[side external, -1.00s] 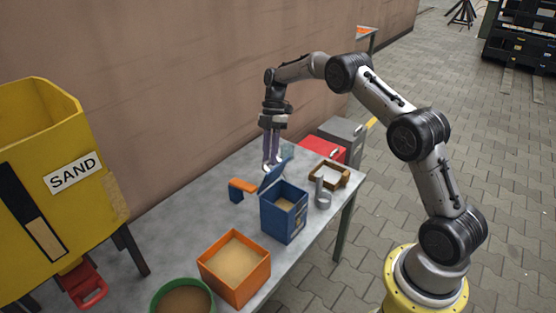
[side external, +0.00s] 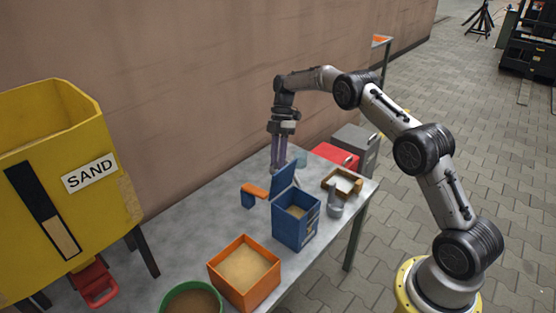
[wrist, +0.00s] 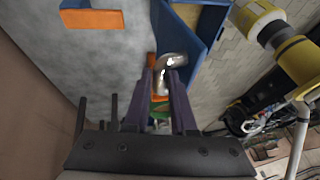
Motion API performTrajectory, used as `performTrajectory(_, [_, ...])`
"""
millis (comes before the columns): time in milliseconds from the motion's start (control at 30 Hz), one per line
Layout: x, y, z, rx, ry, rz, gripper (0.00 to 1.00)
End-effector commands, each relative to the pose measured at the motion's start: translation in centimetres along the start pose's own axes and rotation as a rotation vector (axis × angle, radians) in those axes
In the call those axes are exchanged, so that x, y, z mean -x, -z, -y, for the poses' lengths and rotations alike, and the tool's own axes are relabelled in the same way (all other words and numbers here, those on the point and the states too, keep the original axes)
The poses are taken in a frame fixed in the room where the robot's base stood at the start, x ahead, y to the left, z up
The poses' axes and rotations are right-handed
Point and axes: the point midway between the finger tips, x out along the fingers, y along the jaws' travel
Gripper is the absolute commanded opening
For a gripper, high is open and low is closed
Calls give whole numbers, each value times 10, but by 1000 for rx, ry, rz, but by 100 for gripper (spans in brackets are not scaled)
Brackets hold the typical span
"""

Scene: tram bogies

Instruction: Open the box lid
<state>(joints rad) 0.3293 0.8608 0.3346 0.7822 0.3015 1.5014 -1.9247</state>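The blue box (side external: 295,228) stands on the grey table with sand-coloured contents showing inside. Its blue lid (side external: 284,181) is raised and stands steeply at the back-left edge, clear of the opening. The lid also shows as a blue panel in the wrist view (wrist: 208,38). My gripper (side external: 277,167) points down behind the lid, with its fingertips at or close to the lid's outer face; contact is hard to tell.
An orange box of sand (side external: 244,270) and a green bowl (side external: 190,300) stand in front. An orange-and-blue piece (side external: 254,192) lies left of the lid. A grey cylindrical holder (side external: 335,202) and a wooden tray (side external: 342,183) stand right. The yellow sand bin (side external: 60,190) is far left.

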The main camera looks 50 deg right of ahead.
Motion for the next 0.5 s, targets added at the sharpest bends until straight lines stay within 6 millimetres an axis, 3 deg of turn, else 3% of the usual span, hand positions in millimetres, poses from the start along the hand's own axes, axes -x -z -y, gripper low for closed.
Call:
performTrajectory(33, [-8,-1,-1,-1,5,-2,31])
performTrajectory(167, [-6,-1,-1,-1,3,-2,52])
performTrajectory(500, [6,0,-2,1,-5,1,52])
